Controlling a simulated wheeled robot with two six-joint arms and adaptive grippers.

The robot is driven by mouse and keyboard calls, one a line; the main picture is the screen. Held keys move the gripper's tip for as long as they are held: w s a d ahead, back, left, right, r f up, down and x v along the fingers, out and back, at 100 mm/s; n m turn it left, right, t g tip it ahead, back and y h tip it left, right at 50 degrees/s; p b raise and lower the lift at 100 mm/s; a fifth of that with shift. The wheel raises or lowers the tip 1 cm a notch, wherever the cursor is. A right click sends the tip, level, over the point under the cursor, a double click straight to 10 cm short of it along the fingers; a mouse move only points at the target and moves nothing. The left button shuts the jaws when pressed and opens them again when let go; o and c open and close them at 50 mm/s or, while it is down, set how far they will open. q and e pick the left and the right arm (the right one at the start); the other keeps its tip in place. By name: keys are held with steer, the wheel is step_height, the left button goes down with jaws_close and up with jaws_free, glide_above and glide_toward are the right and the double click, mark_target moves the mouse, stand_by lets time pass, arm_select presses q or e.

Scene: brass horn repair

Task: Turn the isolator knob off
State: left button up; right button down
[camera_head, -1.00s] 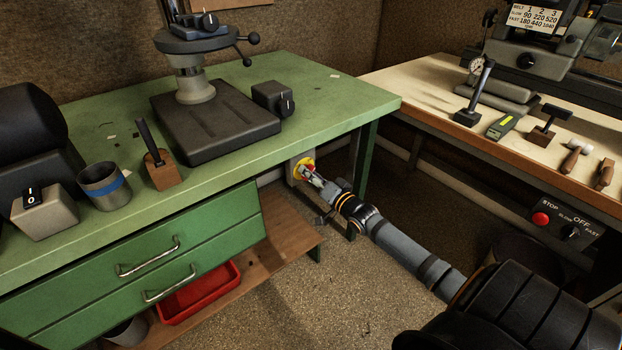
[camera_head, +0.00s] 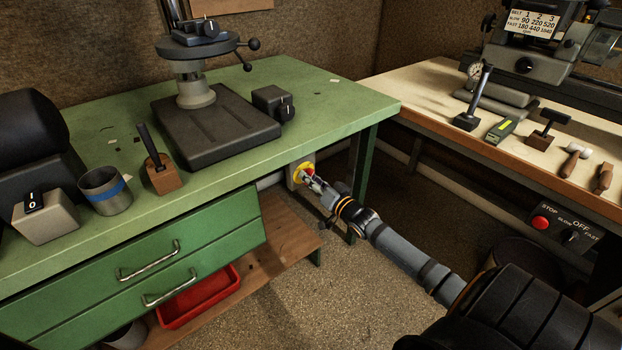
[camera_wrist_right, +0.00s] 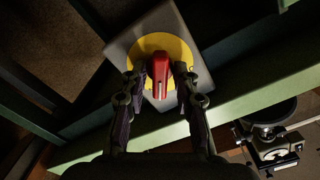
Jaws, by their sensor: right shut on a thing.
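The isolator knob is a red handle (camera_wrist_right: 161,82) on a round yellow plate (camera_wrist_right: 147,45), fixed to a grey box (camera_wrist_right: 120,48). In the head view the yellow plate (camera_head: 298,172) shows below the green bench's right end, with the red knob largely hidden by my gripper. My right gripper (camera_wrist_right: 158,76) is shut on the knob, one finger on each side of the red handle. It also shows in the head view (camera_head: 314,183), reaching in from the lower right. In the wrist view the handle is lengthwise between the fingers. My left gripper is not in view.
The green bench (camera_head: 330,105) overhangs the isolator, and its leg (camera_head: 361,180) stands just right of my gripper. A wooden shelf (camera_head: 284,235) lies below left. A pale workbench (camera_head: 425,88) with tools stands at right. The floor between is open.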

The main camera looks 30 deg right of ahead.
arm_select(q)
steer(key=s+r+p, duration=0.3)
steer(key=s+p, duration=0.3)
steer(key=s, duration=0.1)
arm_select(e)
steer(key=shift+n, duration=7.8)
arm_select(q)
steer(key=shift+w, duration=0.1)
arm_select(e)
steer(key=shift+f, duration=0.1)
steer(key=c, duration=1.3)
jaws_free()
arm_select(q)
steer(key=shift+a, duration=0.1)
arm_select(e)
steer(key=shift+s, duration=0.1)
